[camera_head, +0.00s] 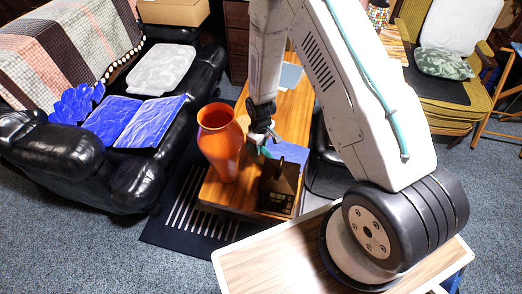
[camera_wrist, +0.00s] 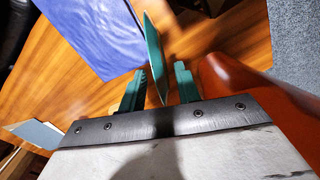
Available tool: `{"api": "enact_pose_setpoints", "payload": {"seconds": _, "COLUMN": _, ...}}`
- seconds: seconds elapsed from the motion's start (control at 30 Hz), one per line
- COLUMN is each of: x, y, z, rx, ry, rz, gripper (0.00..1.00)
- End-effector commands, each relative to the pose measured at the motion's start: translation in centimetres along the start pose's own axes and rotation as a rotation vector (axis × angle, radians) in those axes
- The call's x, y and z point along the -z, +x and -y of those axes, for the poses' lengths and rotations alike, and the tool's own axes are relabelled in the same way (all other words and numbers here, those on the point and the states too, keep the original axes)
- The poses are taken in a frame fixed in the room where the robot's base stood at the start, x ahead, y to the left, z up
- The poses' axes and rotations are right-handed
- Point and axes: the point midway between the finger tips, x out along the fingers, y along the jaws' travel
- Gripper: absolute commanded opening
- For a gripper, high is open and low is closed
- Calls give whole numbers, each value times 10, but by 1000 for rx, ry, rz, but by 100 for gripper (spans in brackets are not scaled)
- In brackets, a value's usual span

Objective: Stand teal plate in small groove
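The teal plate (camera_wrist: 154,58) shows nearly edge-on in the wrist view, a thin upright slab between the two fingers of my gripper (camera_wrist: 160,78). It is close to the left finger, and a narrow gap shows between it and the right finger. The fingers look open around it. In the head view my gripper (camera_head: 264,135) is over the wooden table (camera_head: 299,104), right of the orange vase, and a bit of the teal plate (camera_head: 265,152) shows below it. I cannot make out a small groove in either view.
The orange vase (camera_head: 221,144) stands close beside my gripper; it also shows in the wrist view (camera_wrist: 245,85). A dark box (camera_head: 279,188) stands at the table's near end, by a blue sheet (camera_head: 290,152). A black sofa (camera_head: 60,158) is left.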

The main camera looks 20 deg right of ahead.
Motion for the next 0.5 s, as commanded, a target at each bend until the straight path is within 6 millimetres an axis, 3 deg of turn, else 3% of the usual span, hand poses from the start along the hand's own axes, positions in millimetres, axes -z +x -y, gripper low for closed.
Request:
{"api": "enact_pose_setpoints", "payload": {"seconds": 0.2, "x": 1, "y": -49, "z": -1, "rx": -2, "ry": 0, "rz": -3, "gripper": 33}}
{"api": "enact_pose_setpoints", "payload": {"seconds": 0.5, "x": 0, "y": -83, "z": 0, "rx": 0, "ry": 0, "rz": 0, "gripper": 33}}
